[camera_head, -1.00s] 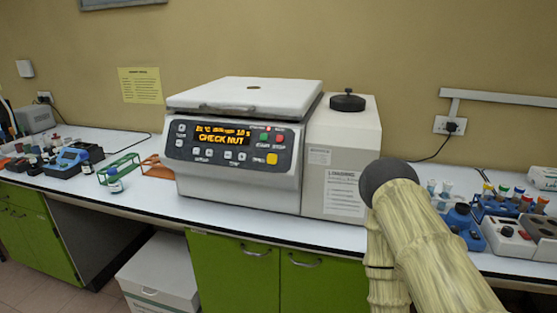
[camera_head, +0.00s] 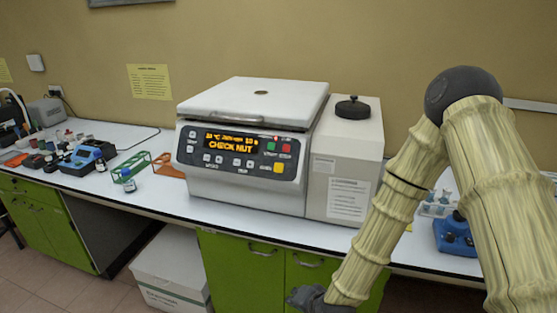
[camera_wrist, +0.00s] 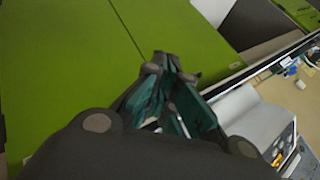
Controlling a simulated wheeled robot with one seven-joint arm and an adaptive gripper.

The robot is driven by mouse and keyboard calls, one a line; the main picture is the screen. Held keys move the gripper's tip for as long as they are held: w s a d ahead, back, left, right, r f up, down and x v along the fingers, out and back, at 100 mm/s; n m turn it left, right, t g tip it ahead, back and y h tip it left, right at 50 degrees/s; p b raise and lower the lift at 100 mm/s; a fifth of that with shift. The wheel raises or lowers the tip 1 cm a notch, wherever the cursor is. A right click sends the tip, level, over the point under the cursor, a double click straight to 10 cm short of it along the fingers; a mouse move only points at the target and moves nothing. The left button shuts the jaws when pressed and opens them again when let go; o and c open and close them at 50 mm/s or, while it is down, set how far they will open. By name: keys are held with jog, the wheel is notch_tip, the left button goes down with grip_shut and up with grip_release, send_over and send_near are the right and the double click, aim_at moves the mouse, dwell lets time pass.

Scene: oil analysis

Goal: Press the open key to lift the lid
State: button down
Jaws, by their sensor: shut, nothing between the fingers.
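The white centrifuge (camera_head: 250,150) stands on the bench with its lid (camera_head: 255,103) down. Its dark panel shows "CHECK NUT" on the display (camera_head: 228,142). A yellow key (camera_head: 279,168) sits at the panel's lower right, with a green and a red key above it; their labels are too small to read. My gripper is shut and empty in the wrist view (camera_wrist: 175,90), in front of the green cupboard doors.
A white side unit with a black knob (camera_head: 352,108) adjoins the centrifuge. Green (camera_head: 131,165) and orange racks and a small bottle (camera_head: 128,181) stand left of it. The bench edge lies between my gripper and the panel.

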aim_at(279, 168)
jog(key=w+a+r+m+t+y+p, duration=0.1)
jog(key=w+r, duration=0.4)
jog(key=r, duration=0.6)
jog(key=w+a+r+m+t+y+p, duration=0.1)
jog(key=w+a+r+m+t+p, duration=0.1)
jog(key=r, duration=1)
jog(key=w+a+r+m+t+y+p, duration=0.1)
jog(key=w+a+r+t+p, duration=0.2)
jog(key=w+a+r, duration=0.2)
jog(key=w+r, duration=0.3)
jog(key=r, duration=0.3)
jog(key=shift+w+r+m, duration=0.15)
jog(key=shift+r+m, duration=0.15)
jog(key=shift+a+f, duration=0.1)
jog(key=w+d+f+b, duration=0.2)
jog(key=w+f, duration=0.2)
jog(key=w, duration=0.3)
jog(key=shift+d+f, duration=0.15)
jog(key=shift+f, duration=0.15)
jog(key=shift+w+f+b, duration=0.1)
jog(key=shift+f+b, duration=0.05)
jog(key=shift+b, duration=0.25)
jog(key=shift+w+d+f, duration=0.1)
jog(key=shift+w, duration=0.15)
